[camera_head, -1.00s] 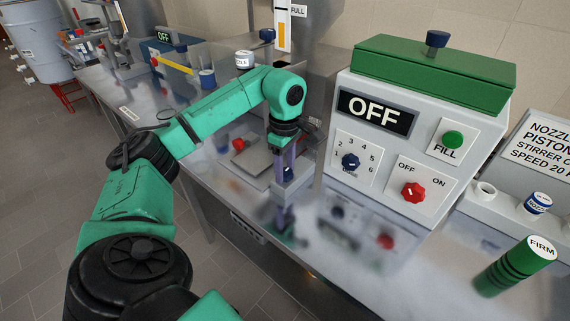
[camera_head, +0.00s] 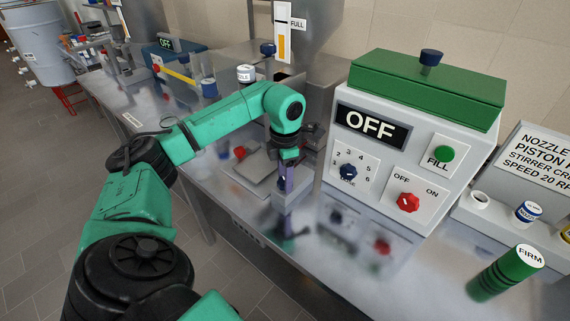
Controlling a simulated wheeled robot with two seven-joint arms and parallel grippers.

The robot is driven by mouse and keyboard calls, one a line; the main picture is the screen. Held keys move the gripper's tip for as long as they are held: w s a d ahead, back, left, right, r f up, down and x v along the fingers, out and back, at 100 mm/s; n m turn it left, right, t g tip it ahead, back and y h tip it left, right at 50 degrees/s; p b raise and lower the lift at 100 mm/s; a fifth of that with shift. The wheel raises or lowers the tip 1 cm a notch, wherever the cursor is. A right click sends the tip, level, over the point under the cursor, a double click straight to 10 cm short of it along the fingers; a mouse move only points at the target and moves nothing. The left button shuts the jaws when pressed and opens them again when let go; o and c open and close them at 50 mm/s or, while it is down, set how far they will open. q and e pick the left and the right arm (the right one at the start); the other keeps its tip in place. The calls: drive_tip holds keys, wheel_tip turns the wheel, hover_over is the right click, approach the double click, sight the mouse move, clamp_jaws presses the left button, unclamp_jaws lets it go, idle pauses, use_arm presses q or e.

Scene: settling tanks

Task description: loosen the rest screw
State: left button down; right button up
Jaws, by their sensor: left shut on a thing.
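My left arm (camera_head: 225,120) reaches across the bench from the left, and its wrist points down. My left gripper (camera_head: 285,188) is low over a grey block on the bench, in front of the metal machine. Its fingers are shut on a small dark blue knob, seemingly the rest screw, which the fingers mostly hide. I cannot tell how far the screw is turned. My right gripper is not in view.
A white control box (camera_head: 395,160) with a green lid, an OFF display and knobs stands right of the gripper. A green FIRM cylinder (camera_head: 505,273) stands at the bench's right. A metal plate (camera_head: 252,172) lies left of the gripper. The front bench strip is clear.

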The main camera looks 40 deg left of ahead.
use_arm(q)
drive_tip(key=n+p, duration=0.1)
drive_tip(key=n, duration=0.5)
drive_tip(key=shift+w+r, duration=0.1)
idle(0.4)
drive_tip(key=shift+c, duration=1.5)
unclamp_jaws()
wheel_tip(320, 180, up, 7)
drive_tip(key=shift+r+b, duration=0.15)
drive_tip(key=shift+b, duration=0.25)
wheel_tip(320, 180, up, 7)
drive_tip(key=p, duration=0.3)
drive_tip(key=shift+r, duration=0.15)
